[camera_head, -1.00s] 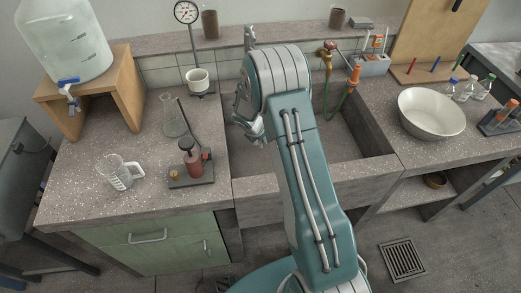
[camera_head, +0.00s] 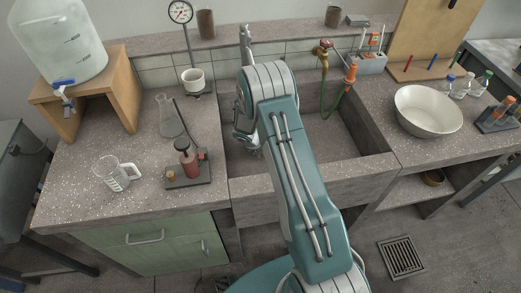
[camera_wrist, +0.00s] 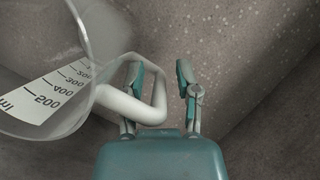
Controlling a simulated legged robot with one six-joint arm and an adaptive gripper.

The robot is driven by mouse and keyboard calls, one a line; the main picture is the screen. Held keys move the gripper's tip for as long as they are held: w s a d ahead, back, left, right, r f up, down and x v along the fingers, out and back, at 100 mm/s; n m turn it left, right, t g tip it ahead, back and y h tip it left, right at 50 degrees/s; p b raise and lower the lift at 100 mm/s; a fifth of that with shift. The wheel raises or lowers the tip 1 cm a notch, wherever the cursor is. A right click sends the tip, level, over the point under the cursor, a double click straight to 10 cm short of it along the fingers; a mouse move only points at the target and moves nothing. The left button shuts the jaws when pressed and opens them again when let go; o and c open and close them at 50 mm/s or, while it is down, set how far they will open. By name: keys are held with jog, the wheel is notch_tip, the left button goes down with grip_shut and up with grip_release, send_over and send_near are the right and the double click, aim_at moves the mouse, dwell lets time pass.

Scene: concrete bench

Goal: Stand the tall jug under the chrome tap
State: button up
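The clear jug with a white ml scale (camera_wrist: 48,92) fills the left of the wrist view, and its pale handle (camera_wrist: 150,108) reaches between my fingers. My gripper (camera_wrist: 161,82) has its fingertips spread on either side of the handle, with a visible gap to the right finger. The jug seems to be in the sink; whether its base rests on the floor is hidden. The chrome tap (camera_head: 246,45) rises at the sink's back, left of centre.
A brass tap (camera_head: 323,52) with a green hose hangs over the sink (camera_head: 335,140). A smaller measuring jug (camera_head: 113,174), a conical flask (camera_head: 168,118) and a red-bodied stand (camera_head: 188,165) are on the left bench. A white bowl (camera_head: 428,110) is at right.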

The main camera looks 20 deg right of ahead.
jog(key=shift+r, duration=0.15)
jog(key=s+a+r+m+t, duration=0.15)
jog(key=s+r+m, duration=0.25)
jog(key=r, duration=0.7)
jog(key=s+a+r+m+y, duration=0.15)
jog(key=s+r+m, duration=0.3)
jog(key=r, duration=0.65)
jog(key=s+a+r+m, duration=0.3)
jog(key=s+r, duration=0.2)
jog(key=r, duration=0.7)
jog(key=s+a+r+m+t+y, duration=0.1)
jog(key=s+a+r+m, duration=0.1)
jog(key=s+m, duration=0.3)
jog(key=s+a+r+m+t+y, duration=0.1)
jog(key=s+r+m, duration=0.4)
jog(key=s, duration=0.8)
jog(key=shift+a+r+m+y, duration=0.2)
jog(key=shift+a+m+y, duration=0.15)
jog(key=shift+a+m, duration=0.25)
